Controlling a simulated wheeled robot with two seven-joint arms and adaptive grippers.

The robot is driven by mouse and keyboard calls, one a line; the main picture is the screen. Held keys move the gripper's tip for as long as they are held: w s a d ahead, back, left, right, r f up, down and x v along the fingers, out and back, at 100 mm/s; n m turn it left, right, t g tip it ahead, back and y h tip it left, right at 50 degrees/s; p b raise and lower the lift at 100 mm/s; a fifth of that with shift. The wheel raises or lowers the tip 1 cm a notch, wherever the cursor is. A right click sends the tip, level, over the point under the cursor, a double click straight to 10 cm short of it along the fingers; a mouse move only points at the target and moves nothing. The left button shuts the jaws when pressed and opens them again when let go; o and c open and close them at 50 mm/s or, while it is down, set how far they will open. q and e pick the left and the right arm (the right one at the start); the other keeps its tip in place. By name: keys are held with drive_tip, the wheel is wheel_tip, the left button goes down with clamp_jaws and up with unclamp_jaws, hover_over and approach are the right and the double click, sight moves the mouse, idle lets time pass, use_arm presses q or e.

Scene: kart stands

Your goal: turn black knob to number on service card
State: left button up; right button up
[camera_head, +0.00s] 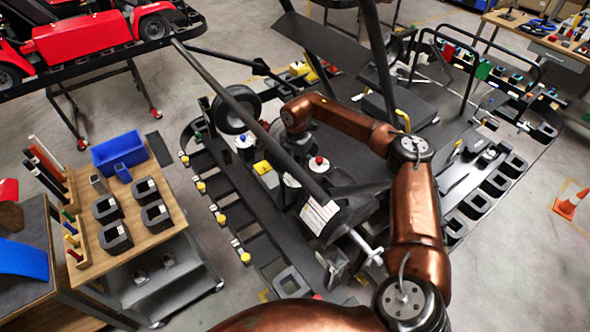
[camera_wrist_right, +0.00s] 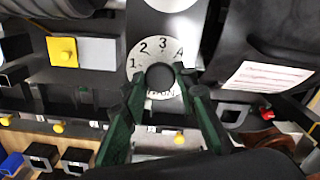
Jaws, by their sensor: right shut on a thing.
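In the right wrist view, a black round knob (camera_wrist_right: 160,76) sits at the middle of a white dial (camera_wrist_right: 140,57) marked with numbers, of which 1, 2 and 3 read clearly. My right gripper (camera_wrist_right: 161,80) has its two green fingers on either side of the knob and is shut on it. Which number the knob points to cannot be told. A white service card (camera_wrist_right: 268,78) with small, unreadable print lies right of the dial; it also shows in the head view (camera_head: 318,215). In the head view the right gripper is hidden behind a black bar. My left gripper is out of view.
A long black bar (camera_head: 240,110) crosses above the kart frame. A blue knob (camera_head: 243,138) and a red knob (camera_head: 319,160) stand nearby. A wooden cart (camera_head: 150,235) with a blue bin stands left.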

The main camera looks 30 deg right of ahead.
drive_tip(key=shift+w+r, duration=0.1)
drive_tip(key=shift+r, duration=0.05)
idle(0.3)
drive_tip(key=o, duration=1.2)
wheel_tip(320, 180, up, 12)
drive_tip(key=shift+f, duration=0.1)
